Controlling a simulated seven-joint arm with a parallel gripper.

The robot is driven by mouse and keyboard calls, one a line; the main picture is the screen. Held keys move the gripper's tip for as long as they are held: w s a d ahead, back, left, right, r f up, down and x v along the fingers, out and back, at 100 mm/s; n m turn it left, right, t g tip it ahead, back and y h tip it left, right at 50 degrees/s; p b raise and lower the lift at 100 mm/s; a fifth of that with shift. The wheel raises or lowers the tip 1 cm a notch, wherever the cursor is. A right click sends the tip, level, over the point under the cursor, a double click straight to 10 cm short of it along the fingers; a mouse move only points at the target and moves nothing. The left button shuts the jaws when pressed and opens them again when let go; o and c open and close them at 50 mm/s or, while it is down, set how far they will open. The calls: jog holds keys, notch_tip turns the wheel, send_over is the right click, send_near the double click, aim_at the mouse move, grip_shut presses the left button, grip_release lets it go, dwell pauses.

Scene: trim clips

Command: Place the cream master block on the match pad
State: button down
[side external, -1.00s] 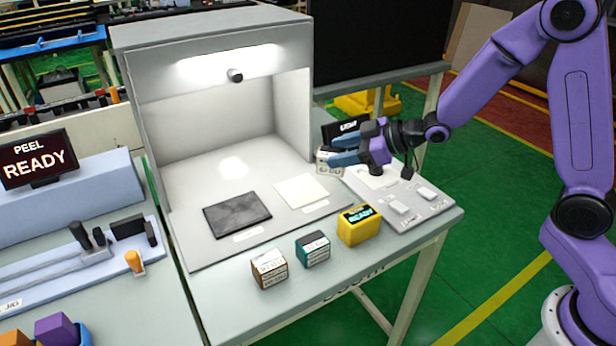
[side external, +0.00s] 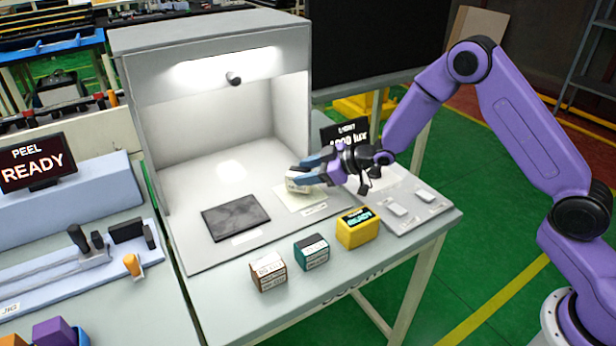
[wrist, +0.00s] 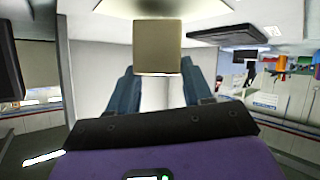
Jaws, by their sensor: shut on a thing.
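The cream master block (side external: 298,184) is in my gripper (side external: 304,175), which is shut on it with blue fingers. In the side view the block is over or on the cream match pad (side external: 291,199) inside the light booth; I cannot tell whether it touches the pad. The gripper and block hide the pad's back part.
A black pad (side external: 236,217) lies left of the match pad in the booth (side external: 180,120). Brown (side external: 268,271) and teal (side external: 311,252) blocks and a yellow READY box (side external: 358,228) stand along the front. A switch panel (side external: 410,206) is at right.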

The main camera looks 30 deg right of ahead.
jog(key=shift+f, duration=0.85)
jog(key=shift+f, duration=0.1)
jog(key=shift+c, duration=2.3)
grip_release()
